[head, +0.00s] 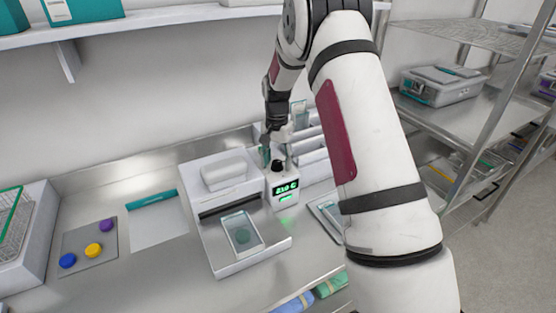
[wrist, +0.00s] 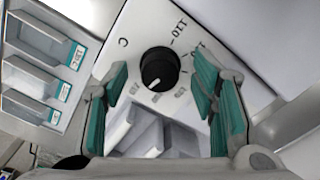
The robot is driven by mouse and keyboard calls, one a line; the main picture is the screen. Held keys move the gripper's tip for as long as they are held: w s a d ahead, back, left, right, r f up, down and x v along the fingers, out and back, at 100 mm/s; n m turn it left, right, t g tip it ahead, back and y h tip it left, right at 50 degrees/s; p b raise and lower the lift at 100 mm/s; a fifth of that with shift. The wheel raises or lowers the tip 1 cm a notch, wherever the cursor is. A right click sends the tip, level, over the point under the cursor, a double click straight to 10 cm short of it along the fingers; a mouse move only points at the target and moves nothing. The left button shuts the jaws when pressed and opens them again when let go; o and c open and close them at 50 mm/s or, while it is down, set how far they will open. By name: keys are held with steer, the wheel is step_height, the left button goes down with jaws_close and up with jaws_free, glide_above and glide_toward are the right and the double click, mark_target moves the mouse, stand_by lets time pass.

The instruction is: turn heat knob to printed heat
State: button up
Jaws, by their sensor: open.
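The heat knob (wrist: 160,68) is black and round, with a white pointer mark toward the lower left in the wrist view. Printed marks ring it; one at the upper right seems to read 110, the others are hard to read. My gripper (wrist: 159,75) is open, its teal-padded fingers on either side of the knob with gaps showing. In the head view the knob (head: 278,165) sits on top of a white unit, under my gripper (head: 276,152). The unit's green display (head: 286,187) seems to read 210 C.
A clear pouch (head: 242,234) lies on the white machine's front tray (head: 222,262). White bins (head: 310,143) stand behind the knob unit; labelled compartments (wrist: 35,85) show at left in the wrist view. Coloured caps (head: 93,250) lie at left. A metal rack (head: 460,120) stands at right.

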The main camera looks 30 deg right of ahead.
steer(key=c, duration=1.2)
steer(key=n+b, duration=0.1)
steer(key=n, duration=0.2)
steer(key=shift+f+n, duration=0.1)
steer(key=shift+n, duration=0.2)
steer(key=shift+n+b, duration=0.5)
steer(key=shift+n, duration=1.6)
